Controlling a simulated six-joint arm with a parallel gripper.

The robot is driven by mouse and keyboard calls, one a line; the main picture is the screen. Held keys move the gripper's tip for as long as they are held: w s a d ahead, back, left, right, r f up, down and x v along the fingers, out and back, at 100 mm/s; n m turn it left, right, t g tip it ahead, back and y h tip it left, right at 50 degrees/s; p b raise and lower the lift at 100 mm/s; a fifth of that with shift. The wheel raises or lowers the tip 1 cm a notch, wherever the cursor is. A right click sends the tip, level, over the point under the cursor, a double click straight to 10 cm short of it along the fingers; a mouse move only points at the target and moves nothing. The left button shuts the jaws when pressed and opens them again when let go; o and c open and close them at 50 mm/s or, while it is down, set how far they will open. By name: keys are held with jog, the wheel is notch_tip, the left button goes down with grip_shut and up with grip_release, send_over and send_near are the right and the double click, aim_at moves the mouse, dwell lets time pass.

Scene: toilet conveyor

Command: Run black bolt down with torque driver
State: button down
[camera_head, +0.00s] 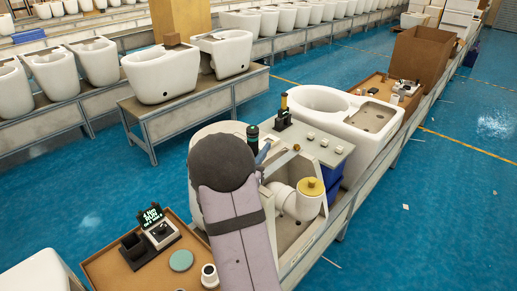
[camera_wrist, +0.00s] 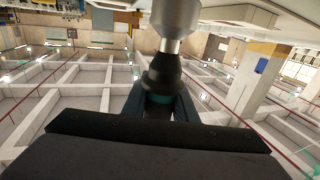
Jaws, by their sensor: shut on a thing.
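My gripper (camera_wrist: 160,108) is shut on the torque driver (camera_wrist: 168,76), which has a black tapered body, a teal band between the fingers and a silver metal end. In the head view a black and green cylinder (camera_head: 252,131), probably the driver's handle, stands up just beyond the dark round end of my arm. My gripper (camera_head: 262,154) is mostly hidden there by my arm. Below it is an open white workpiece with a white pipe and a yellow cap (camera_head: 311,187).
A grey-white panel (camera_head: 322,150) with small parts and a black and yellow upright tool (camera_head: 284,112) lies behind the gripper. A white toilet (camera_head: 345,118) stands further along the conveyor. A brown tray (camera_head: 110,268) with a lit display (camera_head: 154,222) is at front left.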

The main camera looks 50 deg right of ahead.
jog(key=shift+f, duration=0.45)
dwell(0.9)
jog(key=shift+r+b, duration=0.15)
jog(key=shift+b, duration=0.2)
dwell(1.7)
jog(key=shift+r+p, duration=1.9)
jog(key=shift+r, duration=0.75)
